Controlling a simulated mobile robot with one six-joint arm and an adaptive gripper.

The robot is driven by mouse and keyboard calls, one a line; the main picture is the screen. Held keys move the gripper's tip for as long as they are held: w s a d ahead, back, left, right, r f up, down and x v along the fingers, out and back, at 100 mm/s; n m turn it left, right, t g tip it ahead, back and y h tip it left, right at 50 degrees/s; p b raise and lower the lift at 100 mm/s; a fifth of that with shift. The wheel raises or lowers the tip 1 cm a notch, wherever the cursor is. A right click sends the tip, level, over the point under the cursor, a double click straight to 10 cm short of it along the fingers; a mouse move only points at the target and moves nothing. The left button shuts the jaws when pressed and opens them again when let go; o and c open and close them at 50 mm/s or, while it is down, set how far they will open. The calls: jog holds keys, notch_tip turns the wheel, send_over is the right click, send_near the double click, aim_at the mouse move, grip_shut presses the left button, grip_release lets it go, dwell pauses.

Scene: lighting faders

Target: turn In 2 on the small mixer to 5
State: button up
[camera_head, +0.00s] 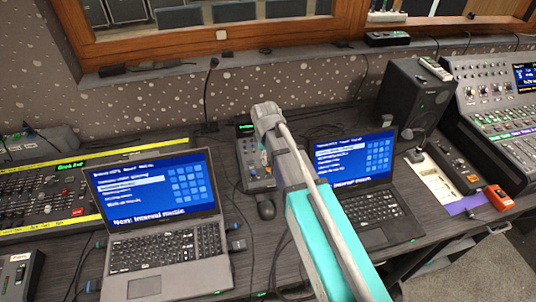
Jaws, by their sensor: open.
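A small dark mixer-like unit (248,160) stands between the two laptops, with a lit green display at its back and small controls on its face. It seems to be the small mixer. My arm crosses in front of its right side and hides part of it. Its labels, In 2 and that control's setting are too small to read. My arm reaches in from the bottom with a teal link and ends in a grey joint near the unit. My gripper's fingers do not show, so its place relative to the controls cannot be told.
A left laptop (155,255) and a right laptop (375,205) flank the unit. A fader desk (45,195) is at left, a speaker (415,95) and large console (500,95) at right.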

jog(key=shift+s+a+r+p, duration=0.1)
jog(key=shift+r+p, duration=1.15)
jog(key=shift+r, duration=0.2)
jog(key=shift+s+r+p, duration=0.1)
jog(key=shift+r+p, duration=1.15)
jog(key=shift+r, duration=0.15)
jog(key=shift+s, duration=0.15)
